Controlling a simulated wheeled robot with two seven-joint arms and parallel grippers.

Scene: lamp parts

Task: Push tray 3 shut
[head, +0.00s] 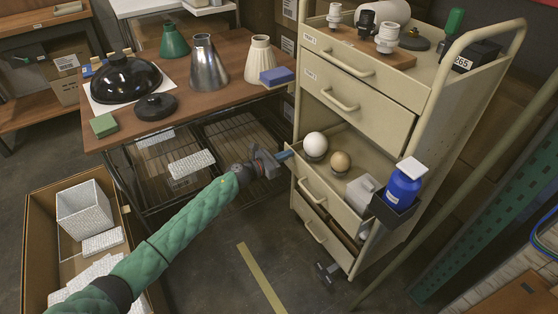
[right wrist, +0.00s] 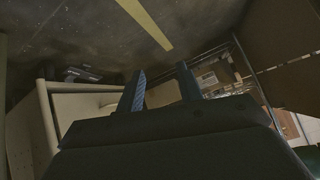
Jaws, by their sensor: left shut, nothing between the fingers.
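The cream cart (head: 428,118) stands right of centre in the head view. Its third tray down (head: 330,199), taken as tray 3, stands pulled out, with its inside visible; I cannot read a label on it. A white globe (head: 315,144), a tan globe (head: 340,161) and a pale grey-white part (head: 361,192) sit in it. My left gripper (head: 282,156) is shut and empty at the tray's left front corner; I cannot tell whether it touches. My right gripper (right wrist: 160,87) shows only in the right wrist view, its blue fingers apart.
A blue bottle (head: 402,187) stands in a dark side holder at the cart's right. A wooden table (head: 215,100) with lamp shades stands behind my left arm. A cardboard box (head: 40,215) is at lower left. Floor before the cart is mostly clear.

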